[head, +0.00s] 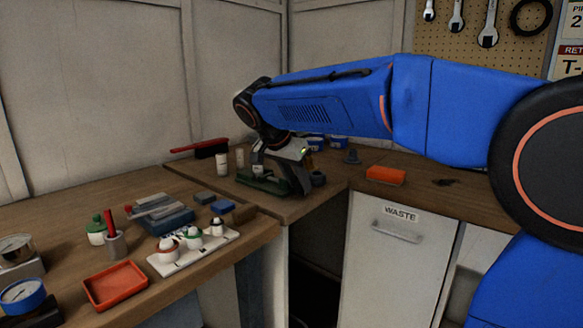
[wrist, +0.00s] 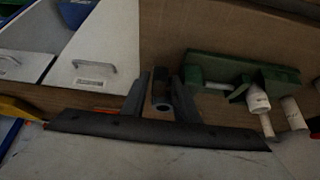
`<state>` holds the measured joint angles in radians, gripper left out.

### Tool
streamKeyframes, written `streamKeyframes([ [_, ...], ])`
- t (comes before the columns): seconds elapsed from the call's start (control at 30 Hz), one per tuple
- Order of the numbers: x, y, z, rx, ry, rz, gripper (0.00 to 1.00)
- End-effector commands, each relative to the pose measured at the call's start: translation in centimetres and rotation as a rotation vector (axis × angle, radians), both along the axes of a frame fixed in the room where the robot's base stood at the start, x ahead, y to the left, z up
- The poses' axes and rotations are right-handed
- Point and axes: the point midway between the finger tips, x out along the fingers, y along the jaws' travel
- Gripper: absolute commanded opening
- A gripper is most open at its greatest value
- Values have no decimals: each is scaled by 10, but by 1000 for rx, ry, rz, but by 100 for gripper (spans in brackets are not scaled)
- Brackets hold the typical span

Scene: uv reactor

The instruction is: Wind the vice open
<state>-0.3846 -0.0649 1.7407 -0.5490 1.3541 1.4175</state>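The green vice (head: 262,184) sits on the bench corner in the head view, partly hidden behind my gripper (head: 280,170). In the wrist view the vice (wrist: 215,68) lies to the right of my gripper (wrist: 160,85). My two fingers are apart. A short dark cylinder with a round hole (wrist: 162,98) shows between them; I cannot tell whether it is part of the vice or whether the fingers touch it. A dark round piece (head: 318,179) stands at the vice's right side in the head view. The vice's jaw gap is not clear.
White bottles (head: 222,164) stand left of the vice, with a red-handled brush (head: 205,149) behind. An orange block (head: 386,175) and a grey piece (head: 352,157) lie to the right. A bottle rack (head: 205,255) and a red tray (head: 115,287) occupy the left bench.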

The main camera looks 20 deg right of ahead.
Motion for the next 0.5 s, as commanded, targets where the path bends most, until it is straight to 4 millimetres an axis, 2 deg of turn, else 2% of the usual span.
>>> streamKeyframes([
  [0.17,-7,10,19,1,-3,2,27],
  [0.5,-27,39,77,2,-2,3,27],
])
